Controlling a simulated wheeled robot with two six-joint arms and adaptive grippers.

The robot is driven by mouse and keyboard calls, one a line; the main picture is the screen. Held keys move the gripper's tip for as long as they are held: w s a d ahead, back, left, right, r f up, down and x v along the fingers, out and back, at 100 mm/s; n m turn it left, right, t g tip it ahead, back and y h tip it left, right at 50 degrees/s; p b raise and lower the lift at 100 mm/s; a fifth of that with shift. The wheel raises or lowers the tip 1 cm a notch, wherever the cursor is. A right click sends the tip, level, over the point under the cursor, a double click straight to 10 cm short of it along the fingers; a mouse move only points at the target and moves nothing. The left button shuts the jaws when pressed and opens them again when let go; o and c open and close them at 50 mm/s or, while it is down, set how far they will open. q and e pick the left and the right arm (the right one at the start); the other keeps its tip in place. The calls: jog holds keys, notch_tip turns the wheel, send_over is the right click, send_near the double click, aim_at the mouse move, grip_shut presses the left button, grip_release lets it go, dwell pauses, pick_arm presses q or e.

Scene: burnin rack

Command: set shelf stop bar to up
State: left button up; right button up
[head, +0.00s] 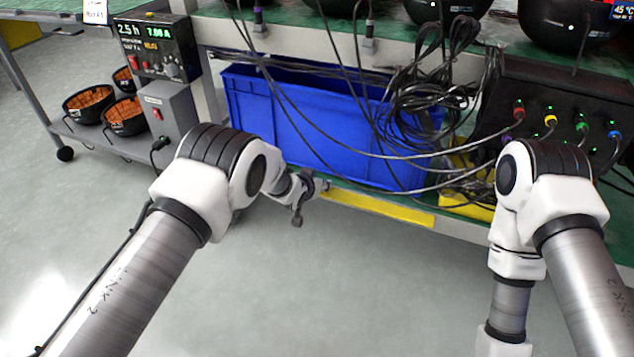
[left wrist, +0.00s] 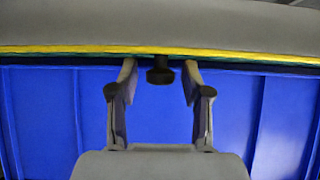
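The yellow shelf stop bar (head: 380,208) runs along the front edge of the lower shelf, low in front of the blue bin (head: 315,125). In the left wrist view the bar (left wrist: 60,50) crosses as a yellow strip, with a dark knob (left wrist: 160,75) near its middle. My left gripper (head: 312,186) is at the left part of the bar in the head view. In the left wrist view its fingers (left wrist: 160,85) are spread, one on each side of the knob, with gaps between. Whether they touch the bar is unclear. My right gripper is out of view.
Black cables (head: 430,100) hang in front of the bin and shelf. A black box with coloured plugs (head: 548,110) stands at right. A grey control unit (head: 165,105) is at left, near a cart with black bowls (head: 125,115). Floor (head: 370,290) in front is clear.

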pick_arm(q)
jog(key=v, duration=1.2)
jog(key=shift+o, duration=0.2)
jog(key=shift+r, duration=0.1)
